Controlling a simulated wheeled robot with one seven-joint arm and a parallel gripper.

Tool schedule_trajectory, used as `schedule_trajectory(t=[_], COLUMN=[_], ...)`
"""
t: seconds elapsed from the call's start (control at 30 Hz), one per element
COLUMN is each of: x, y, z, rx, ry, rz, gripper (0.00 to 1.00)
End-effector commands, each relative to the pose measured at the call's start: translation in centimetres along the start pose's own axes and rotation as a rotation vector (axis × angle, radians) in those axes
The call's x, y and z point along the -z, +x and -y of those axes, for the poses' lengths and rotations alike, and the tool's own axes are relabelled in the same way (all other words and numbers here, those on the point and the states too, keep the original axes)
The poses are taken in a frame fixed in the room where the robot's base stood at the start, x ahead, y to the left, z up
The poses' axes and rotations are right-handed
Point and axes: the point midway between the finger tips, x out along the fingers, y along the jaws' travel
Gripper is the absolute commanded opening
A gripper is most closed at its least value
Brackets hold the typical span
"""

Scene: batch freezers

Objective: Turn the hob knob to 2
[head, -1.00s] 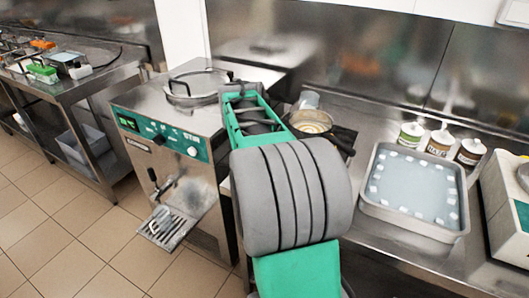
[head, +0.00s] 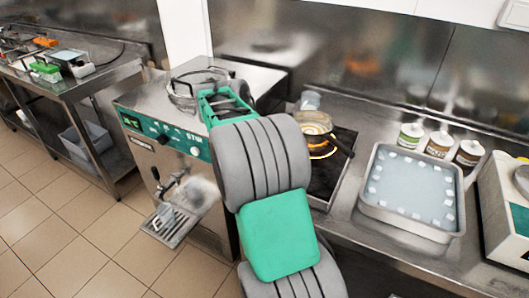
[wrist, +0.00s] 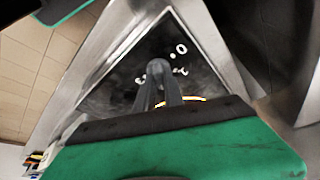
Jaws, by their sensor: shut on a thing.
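The hob (head: 332,185) is a black glass plate set in the steel counter, with a glowing orange ring (head: 322,150) under a pan (head: 313,122). In the wrist view its dark surface (wrist: 200,75) carries white dial marks, with a 0 readable at the upper right. My gripper (wrist: 160,74) is over these marks, its grey fingers close together and shut on the hob knob. The knob is mostly hidden between the fingers, so its pointer and setting cannot be read. In the head view my arm hides the gripper and knob.
A batch freezer (head: 160,128) with a green control panel stands left of the hob. A grey tray (head: 412,232) and several labelled bottles (head: 439,144) are to the right. A scale-like device (head: 505,215) sits at the far right edge.

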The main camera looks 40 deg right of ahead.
Motion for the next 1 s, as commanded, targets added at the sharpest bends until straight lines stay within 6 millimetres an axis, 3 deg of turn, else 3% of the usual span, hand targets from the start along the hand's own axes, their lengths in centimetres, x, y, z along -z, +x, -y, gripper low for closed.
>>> schedule_trajectory(t=[0.37,0.4,0.63,0.87,1.0], x=[0.1,0.1,0.0,0.0,0.1], y=[-0.1,0.0,0.0,0.0,-1.2], z=[0.0,0.0,0.0,0.0,0.1], rx=[0.000,0.000,-0.001,-0.001,0.001], ry=[0.005,0.005,0.004,0.003,0.004], rz=[-0.001,-0.001,0.000,0.000,-0.002], gripper=[0.00,0.14,0.33,0.35,0.35])
